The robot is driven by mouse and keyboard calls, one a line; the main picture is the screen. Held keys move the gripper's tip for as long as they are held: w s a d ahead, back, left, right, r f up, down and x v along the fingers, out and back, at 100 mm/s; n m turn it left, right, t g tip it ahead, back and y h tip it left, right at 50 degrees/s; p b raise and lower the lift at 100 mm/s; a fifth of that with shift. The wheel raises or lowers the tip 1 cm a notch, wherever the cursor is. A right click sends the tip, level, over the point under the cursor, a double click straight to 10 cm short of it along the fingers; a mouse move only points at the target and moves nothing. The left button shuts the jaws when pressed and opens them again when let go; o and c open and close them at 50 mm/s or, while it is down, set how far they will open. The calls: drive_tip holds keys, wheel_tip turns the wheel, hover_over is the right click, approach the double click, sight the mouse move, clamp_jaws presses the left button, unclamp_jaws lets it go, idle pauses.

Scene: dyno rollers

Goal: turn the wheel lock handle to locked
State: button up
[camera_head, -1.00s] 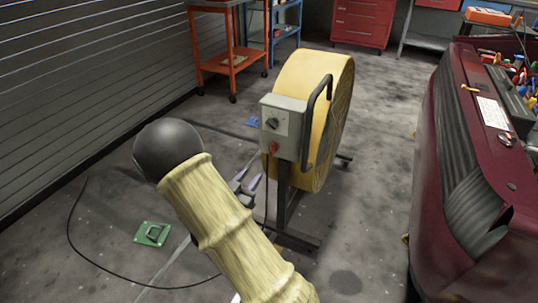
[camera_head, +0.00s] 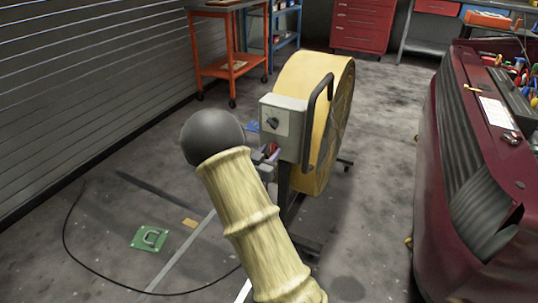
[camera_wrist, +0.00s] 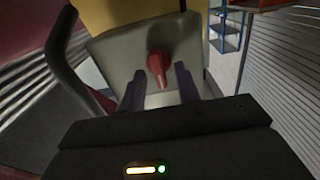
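A yellow drum fan (camera_head: 298,80) stands on a dark frame, with a grey control box (camera_head: 291,108) on its front. A black knob (camera_head: 272,124) is on the box face. A red lever handle (camera_wrist: 158,64) shows on the grey box in the wrist view; I take it as the wheel lock handle. My gripper (camera_wrist: 160,74) is open, with a purple finger on each side of the lever's lower part; I cannot tell whether they touch it. In the head view my gripper (camera_head: 268,154) is at the box's lower edge, and the red lever is mostly hidden.
A black bar handle (camera_head: 321,122) rises beside the box. A dark red car (camera_head: 433,200) stands on the right. A green square piece (camera_head: 150,239) and a black cable (camera_head: 66,225) lie on the floor. An orange cart (camera_head: 232,65) stands behind, left of the fan.

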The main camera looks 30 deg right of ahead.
clamp_jaws()
